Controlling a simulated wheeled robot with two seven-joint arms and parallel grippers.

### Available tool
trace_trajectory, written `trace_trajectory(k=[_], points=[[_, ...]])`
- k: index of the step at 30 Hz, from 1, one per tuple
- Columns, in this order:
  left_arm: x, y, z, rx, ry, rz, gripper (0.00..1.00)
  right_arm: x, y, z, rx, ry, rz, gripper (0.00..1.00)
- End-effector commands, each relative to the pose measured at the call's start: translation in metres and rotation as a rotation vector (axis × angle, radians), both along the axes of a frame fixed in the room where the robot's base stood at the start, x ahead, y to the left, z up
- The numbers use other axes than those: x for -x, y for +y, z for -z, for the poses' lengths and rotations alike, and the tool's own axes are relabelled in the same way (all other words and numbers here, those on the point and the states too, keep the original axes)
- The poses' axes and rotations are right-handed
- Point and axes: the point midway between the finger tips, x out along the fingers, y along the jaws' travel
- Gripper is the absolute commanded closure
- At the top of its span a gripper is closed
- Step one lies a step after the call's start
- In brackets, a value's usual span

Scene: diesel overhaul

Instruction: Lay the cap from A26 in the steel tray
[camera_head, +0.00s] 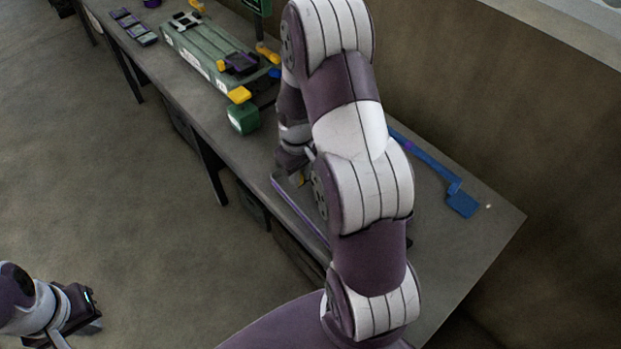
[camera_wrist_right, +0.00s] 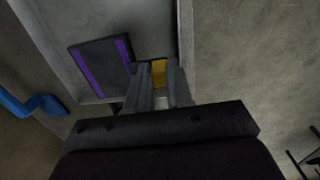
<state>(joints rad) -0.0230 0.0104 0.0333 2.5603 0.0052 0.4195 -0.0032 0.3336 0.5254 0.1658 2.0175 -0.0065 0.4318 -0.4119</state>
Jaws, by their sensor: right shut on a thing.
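My right gripper (camera_wrist_right: 160,82) has its fingers close together around a yellow piece (camera_wrist_right: 158,72), probably the cap; only a small part of it shows. In the head view my right arm hides most of this area, and the right gripper (camera_head: 292,176) shows only partly near the bench's front edge. My left gripper (camera_head: 88,306) is low at the left, over the floor; its jaw opening is unclear. No A26 label is readable.
A long blue tool (camera_head: 440,174) lies at the bench's back right. A green block (camera_head: 243,118), yellow parts (camera_head: 239,95) and a long green engine-like unit (camera_head: 205,55) stand farther left. Dark small trays (camera_head: 133,27) are at the far end.

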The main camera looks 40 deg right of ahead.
Motion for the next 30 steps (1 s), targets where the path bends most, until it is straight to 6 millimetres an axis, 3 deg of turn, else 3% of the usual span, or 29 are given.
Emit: trace_trajectory(k=[4,12,22,23,25,30], points=[[0.0,0.0,-0.004,0.0,0.0,0.0,1.0,-0.004,-0.021,0.012,0.0,0.0,0.001,1.0],[0.0,0.0,-0.008,0.0,0.0,0.0,1.0,-0.005,-0.023,0.052,0.0,0.0,-0.002,1.0],[0.0,0.0,-0.006,0.0,0.0,0.0,1.0,-0.005,-0.023,0.057,0.001,-0.001,-0.001,1.0],[0.0,0.0,-0.006,0.0,0.0,0.0,1.0,-0.004,-0.023,0.058,0.0,0.0,-0.001,0.76],[0.0,0.0,-0.006,0.0,0.0,0.0,1.0,-0.004,-0.023,0.057,0.0,0.0,-0.001,0.54],[0.0,0.0,-0.006,0.0,0.0,0.0,1.0,-0.004,-0.023,0.057,0.0,0.0,-0.001,0.54]])
